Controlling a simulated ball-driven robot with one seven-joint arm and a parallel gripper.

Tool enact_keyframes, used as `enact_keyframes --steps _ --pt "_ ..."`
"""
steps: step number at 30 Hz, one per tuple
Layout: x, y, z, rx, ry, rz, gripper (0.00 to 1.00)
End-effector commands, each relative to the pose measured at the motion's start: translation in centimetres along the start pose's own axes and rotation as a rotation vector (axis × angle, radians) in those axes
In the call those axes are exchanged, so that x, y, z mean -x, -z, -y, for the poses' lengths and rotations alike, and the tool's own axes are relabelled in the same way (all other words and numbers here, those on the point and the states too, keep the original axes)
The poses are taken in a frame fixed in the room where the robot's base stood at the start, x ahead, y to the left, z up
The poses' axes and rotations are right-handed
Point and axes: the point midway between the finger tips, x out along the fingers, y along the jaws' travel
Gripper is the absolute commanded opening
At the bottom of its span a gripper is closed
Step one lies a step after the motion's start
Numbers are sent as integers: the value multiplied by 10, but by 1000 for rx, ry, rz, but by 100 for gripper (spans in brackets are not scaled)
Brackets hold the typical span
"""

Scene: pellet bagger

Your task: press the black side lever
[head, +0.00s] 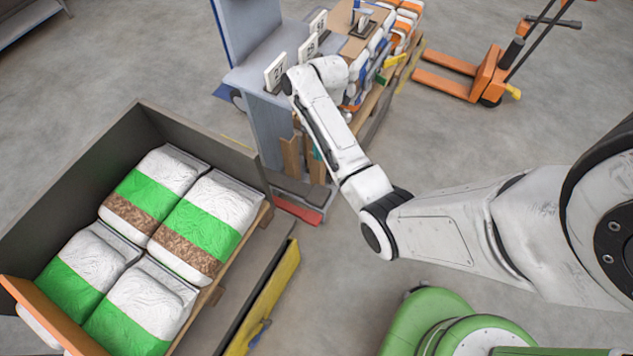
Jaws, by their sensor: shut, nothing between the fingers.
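The blue-grey bagging machine (262,135) stands at the upper middle of the head view. I cannot pick out the black side lever with certainty; my arm covers part of the machine's right side. My arm reaches in from the right, bends at the elbow and runs up to the machine. Its wrist end is beside the white number plates. My gripper does not show; it is hidden behind the wrist or the machine.
A grey bin (200,128) with several green-and-white bags (196,222) stands at lower left. A red pedal-like part (298,209) lies low by the machine. Stacked bags on a pallet (378,112) are behind my arm. An orange pallet truck (487,78) is upper right, with open floor around it.

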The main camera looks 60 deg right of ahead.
Motion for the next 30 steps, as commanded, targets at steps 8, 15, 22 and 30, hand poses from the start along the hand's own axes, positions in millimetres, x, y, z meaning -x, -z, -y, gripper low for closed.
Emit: enact_keyframes --steps 8,15,22,30 --pt "-6 0 0 1 -1 0 0" --pt "-39 0 1 1 2 -2 0" --pt "-85 0 0 2 1 -2 0" --pt "-126 -7 3 0 -1 -1 0"
